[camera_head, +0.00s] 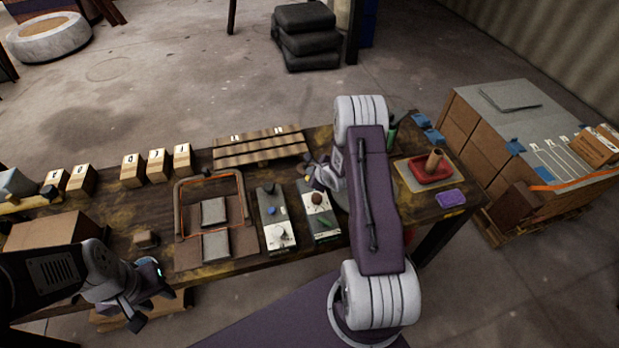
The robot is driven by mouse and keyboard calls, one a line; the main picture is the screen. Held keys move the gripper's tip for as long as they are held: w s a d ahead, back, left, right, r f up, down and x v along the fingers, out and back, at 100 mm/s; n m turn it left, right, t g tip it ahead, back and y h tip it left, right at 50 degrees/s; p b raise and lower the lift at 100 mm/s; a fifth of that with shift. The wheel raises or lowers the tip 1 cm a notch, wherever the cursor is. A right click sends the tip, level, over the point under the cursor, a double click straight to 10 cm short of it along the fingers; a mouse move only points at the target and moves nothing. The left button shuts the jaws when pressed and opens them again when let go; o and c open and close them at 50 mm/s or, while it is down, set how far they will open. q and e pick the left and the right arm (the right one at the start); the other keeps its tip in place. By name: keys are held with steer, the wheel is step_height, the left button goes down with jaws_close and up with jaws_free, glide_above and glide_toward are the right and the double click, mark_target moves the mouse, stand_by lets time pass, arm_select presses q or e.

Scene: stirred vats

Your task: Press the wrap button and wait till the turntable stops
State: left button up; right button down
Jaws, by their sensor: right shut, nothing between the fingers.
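My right gripper (313,178) is shut and empty, above the far end of a control panel with a dark round knob (317,198) and a green part. Beside it to the left is another panel with a blue button (271,211) and a white dial (280,233). I cannot tell which control is the wrap button. A stack of brown cartons (490,130) stands on a wooden pallet (545,222) at the right; no turntable is clearly visible under it. My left gripper (155,307) is open and empty at the table's front left edge.
The workbench (355,243) holds a framed sealing device (177,215), several lettered wooden blocks (132,170), slatted boards (260,147) and a red tray (431,170) with a brown cylinder. A purple pad (450,198) lies at the right. My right arm covers the bench's middle right.

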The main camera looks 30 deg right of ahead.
stand_by(0.7)
steer(key=shift+f, duration=0.45)
steer(key=shift+f+b, duration=0.45)
steer(key=shift+f, duration=0.15)
stand_by(0.5)
stand_by(0.3)
steer(key=shift+r+p, duration=1.05)
